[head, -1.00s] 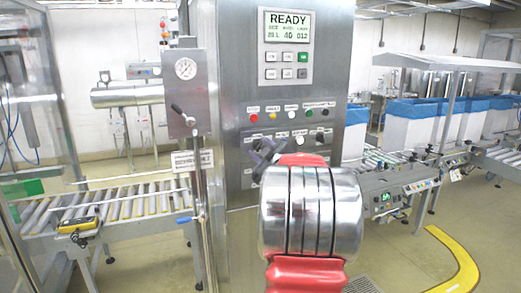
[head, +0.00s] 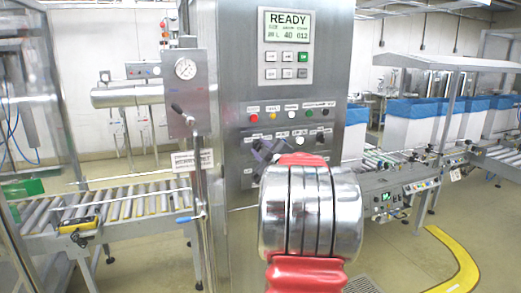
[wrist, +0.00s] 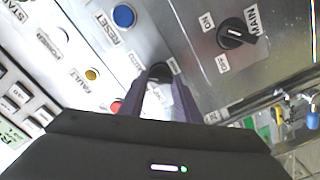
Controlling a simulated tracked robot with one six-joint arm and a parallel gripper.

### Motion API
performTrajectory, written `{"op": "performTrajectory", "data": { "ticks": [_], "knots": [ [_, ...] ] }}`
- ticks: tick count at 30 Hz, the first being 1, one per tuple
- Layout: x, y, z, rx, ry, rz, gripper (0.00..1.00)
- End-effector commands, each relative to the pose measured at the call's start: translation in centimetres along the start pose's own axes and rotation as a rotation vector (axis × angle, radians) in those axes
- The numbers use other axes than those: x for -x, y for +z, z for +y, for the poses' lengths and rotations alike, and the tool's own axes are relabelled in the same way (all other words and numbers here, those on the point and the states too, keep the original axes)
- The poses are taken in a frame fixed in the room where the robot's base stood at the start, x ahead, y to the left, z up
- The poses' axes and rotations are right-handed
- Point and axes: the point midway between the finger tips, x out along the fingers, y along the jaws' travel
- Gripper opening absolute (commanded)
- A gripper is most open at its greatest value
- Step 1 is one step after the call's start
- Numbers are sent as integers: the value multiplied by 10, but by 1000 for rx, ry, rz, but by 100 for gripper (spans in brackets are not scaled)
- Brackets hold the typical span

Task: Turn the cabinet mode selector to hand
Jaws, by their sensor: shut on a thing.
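The cabinet (head: 235,85) is a grey steel panel with a READY display in the head view. A small black selector knob (wrist: 160,71) shows in the wrist view between the tips of my gripper's dark fingers (wrist: 158,88). My gripper is shut on this knob, with a finger on each side. The fingers hide part of the knob and its labels, so I cannot read its setting. In the head view my gripper (head: 267,152) is at the lower panel, and my wrist partly blocks that area.
A larger black MAIN switch (wrist: 238,34) with an ON label sits right of the knob in the wrist view. A blue RESET button (wrist: 123,16) and an amber FAULT button (wrist: 91,74) are to the left. A roller conveyor (head: 125,203) runs left of the cabinet.

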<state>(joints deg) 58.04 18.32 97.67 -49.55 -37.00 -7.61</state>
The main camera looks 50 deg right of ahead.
Motion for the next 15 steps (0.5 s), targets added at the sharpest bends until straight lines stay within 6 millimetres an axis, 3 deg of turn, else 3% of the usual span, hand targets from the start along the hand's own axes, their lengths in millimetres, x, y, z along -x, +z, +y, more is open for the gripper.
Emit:
{"op": "performTrajectory", "data": {
  "ticks": [15],
  "knots": [
    [0,0,-7,398,-7,3,7]
  ]
}}
